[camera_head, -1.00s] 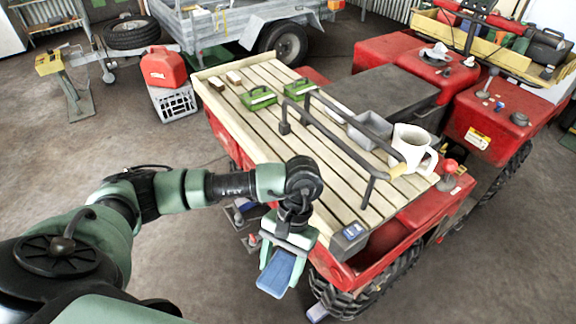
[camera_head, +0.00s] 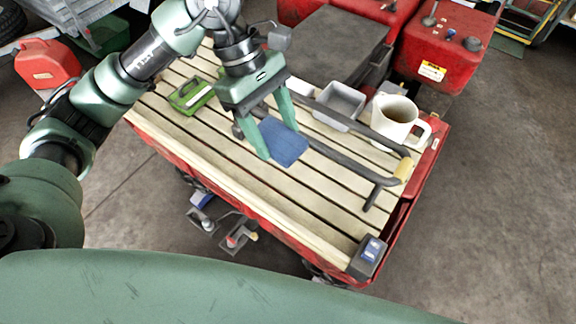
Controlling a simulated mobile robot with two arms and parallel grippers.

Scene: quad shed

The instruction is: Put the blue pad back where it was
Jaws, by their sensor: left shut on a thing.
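The blue pad (camera_head: 286,145) is a flat blue piece between the fingers of my left gripper (camera_head: 277,139). My left gripper is shut on it and holds it over the slatted wooden rack (camera_head: 290,217) of the red quad, close to the dark rail (camera_head: 345,160). I cannot tell whether the pad touches the slats. The gripper fingers cover part of the pad's edges. My right gripper is not in view.
A grey tray (camera_head: 341,103) and a white jug (camera_head: 395,118) stand behind the rail. A green box (camera_head: 190,97) lies at the rack's left. A dark box with a blue label (camera_head: 368,256) sits at the front right corner. The front slats are clear.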

